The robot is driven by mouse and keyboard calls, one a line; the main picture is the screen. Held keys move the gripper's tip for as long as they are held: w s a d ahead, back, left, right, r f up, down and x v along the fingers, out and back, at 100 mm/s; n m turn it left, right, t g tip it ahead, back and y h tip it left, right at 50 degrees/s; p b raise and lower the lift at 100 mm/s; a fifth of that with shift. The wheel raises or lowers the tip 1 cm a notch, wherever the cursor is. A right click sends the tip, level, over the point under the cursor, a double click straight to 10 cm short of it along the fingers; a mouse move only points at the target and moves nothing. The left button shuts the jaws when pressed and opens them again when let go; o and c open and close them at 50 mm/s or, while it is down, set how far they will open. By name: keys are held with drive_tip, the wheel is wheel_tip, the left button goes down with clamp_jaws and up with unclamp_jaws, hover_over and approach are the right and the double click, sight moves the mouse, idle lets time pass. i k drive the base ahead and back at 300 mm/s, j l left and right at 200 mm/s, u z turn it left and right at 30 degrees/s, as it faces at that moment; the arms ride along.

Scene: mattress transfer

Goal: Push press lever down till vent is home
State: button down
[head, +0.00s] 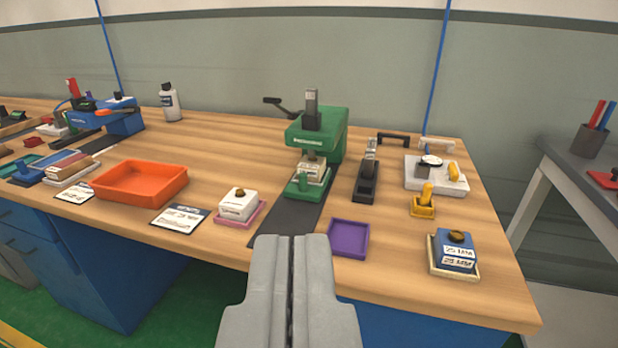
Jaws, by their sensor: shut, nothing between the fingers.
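A green press (322,133) stands toward the back of the wooden bench on a dark mat strip. Its press lever, a dark arm with a black end (281,104), sticks out to the left at the top and looks raised. A grey ram (311,108) stands upright through the press head. A small pale block with a brownish top (312,167), which may hold the vent, sits under the head on the green base. How deep the vent sits cannot be told. My gripper (290,240) is shut and empty at the front edge of the bench, apart from the press.
An orange tray (140,200), a white block on a pink tray (238,205) and a purple tray (348,253) lie left and front. A black stamp-like tool (367,185) stands close right of the press. A blue block (456,251) is at front right.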

sight(276, 102)
drive_tip(key=i+j+z, duration=0.1)
drive_tip(key=j, duration=0.45)
drive_tip(key=i+j+z, duration=0.35)
drive_tip(key=j, duration=0.4)
drive_tip(key=i+j+z, duration=0.15)
drive_tip(key=i+j, duration=0.15)
drive_tip(key=j, duration=0.15)
